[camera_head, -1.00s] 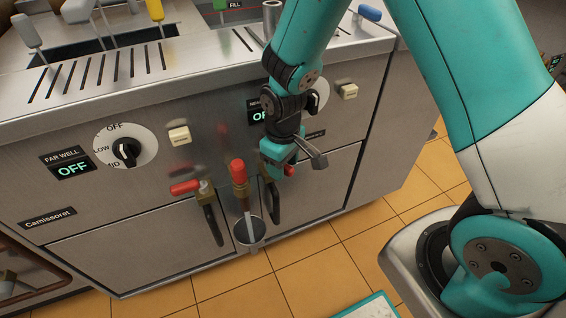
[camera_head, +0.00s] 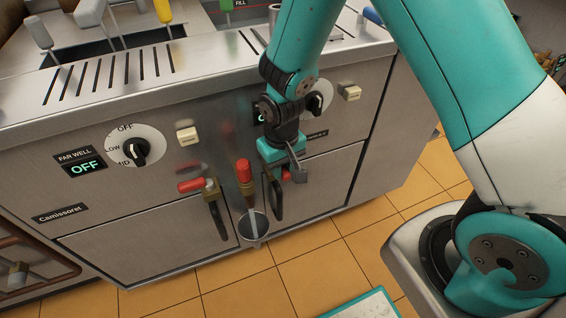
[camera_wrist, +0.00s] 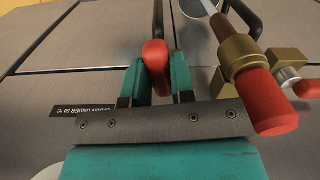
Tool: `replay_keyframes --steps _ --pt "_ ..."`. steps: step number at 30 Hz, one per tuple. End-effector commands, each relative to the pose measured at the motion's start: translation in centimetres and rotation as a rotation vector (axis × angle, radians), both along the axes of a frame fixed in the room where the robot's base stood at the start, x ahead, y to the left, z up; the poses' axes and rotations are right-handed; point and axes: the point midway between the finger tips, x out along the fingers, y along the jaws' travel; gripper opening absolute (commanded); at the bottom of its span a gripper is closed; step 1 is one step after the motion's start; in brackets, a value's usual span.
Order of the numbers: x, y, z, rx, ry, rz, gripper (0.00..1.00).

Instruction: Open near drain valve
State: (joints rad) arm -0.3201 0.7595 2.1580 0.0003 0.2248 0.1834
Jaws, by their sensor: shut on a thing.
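The near drain valve's red handle (camera_wrist: 156,58) sits between the fingers of my gripper (camera_wrist: 155,82) in the wrist view. The fingers are shut on it. In the head view, my gripper (camera_head: 287,168) is at the right drain, with a bit of the red handle (camera_head: 286,176) showing and the rest hidden behind the gripper. A dark curved pull handle (camera_head: 275,200) hangs just below. The well's front panel carries a knob (camera_head: 317,103) above the gripper, partly covered by my arm.
Left of my gripper, a red-tipped rod with a brass collar (camera_head: 244,172) stands in a metal cup (camera_head: 252,226), close beside the gripper in the wrist view (camera_wrist: 275,110). The far drain valve's red handle (camera_head: 191,185) points left. Tiled floor is clear in front.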

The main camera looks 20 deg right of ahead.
Motion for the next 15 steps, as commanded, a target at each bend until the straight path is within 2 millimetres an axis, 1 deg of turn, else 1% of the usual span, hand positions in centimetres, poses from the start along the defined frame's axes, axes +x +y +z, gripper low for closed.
replay_keyframes --steps 3,4,5,6,7,15 --pt "0.01 0.04 0.04 0.001 -0.001 0.002 0.0" --pt "0.01 0.04 0.04 0.001 -0.001 0.002 0.28" --pt "0.01 0.04 0.04 0.001 -0.001 0.002 0.35" --pt "0.02 0.03 0.04 0.001 -0.001 0.003 0.44" --pt "0.02 0.03 0.04 0.001 -0.001 0.003 0.49" --pt "0.03 0.01 0.08 0.001 -0.001 0.003 0.49"
